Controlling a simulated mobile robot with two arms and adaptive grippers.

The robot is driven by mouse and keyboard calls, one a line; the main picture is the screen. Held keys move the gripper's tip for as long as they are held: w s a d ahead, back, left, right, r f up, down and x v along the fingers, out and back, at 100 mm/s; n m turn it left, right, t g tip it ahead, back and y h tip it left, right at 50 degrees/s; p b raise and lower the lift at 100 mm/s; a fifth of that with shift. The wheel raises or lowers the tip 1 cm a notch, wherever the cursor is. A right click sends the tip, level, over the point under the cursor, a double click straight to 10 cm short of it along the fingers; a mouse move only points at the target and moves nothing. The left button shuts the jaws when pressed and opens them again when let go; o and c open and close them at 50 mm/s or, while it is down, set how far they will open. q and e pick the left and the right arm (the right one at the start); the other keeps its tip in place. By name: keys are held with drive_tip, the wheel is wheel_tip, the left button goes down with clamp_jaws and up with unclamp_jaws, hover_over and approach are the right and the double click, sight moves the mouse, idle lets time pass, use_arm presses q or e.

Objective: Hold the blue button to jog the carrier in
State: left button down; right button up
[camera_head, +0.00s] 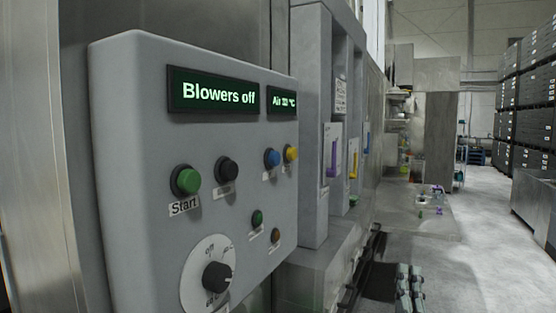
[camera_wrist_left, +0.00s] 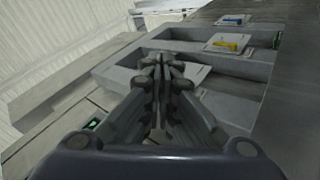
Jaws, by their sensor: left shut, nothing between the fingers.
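The blue button (camera_head: 272,157) is on the right part of the grey control panel (camera_head: 135,190), beside a yellow button (camera_head: 291,153); a small label sits below it. Nothing touches the blue button or covers it. My left gripper (camera_head: 409,272) shows at the bottom right of the head view, to the right of the panel and lower than the button, clear of both. In the left wrist view its fingers (camera_wrist_left: 163,65) are together and empty, with grey recessed housings beyond them. My right gripper is in neither view.
The panel also has a green Start button (camera_head: 186,180), a black button (camera_head: 228,169), a rotary knob (camera_head: 216,276) and a display (camera_head: 213,92) reading "Blowers off". Recessed housings with coloured handles (camera_head: 331,158) stand beyond it. The floor (camera_head: 480,240) at right is open.

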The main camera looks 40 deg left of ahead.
sight(275, 159)
use_arm(q)
drive_tip(key=s+a+r+n+g+y, duration=0.4)
drive_tip(key=s+r+n+g, duration=0.3)
drive_tip(key=r+n, duration=0.6)
drive_tip(key=s+a+r+n+g+y, duration=0.4)
drive_tip(key=s+r+n+g+y, duration=0.3)
drive_tip(key=r+n, duration=0.6)
drive_tip(key=shift+s, duration=0.85)
drive_tip(key=s+a, duration=0.2)
drive_tip(key=a, duration=0.6)
drive_tip(key=shift+a, duration=0.2)
drive_tip(key=shift+a+r, duration=0.1)
drive_tip(key=shift+a, duration=0.15)
drive_tip(key=shift+s+a, duration=0.15)
drive_tip(key=shift+a, duration=0.05)
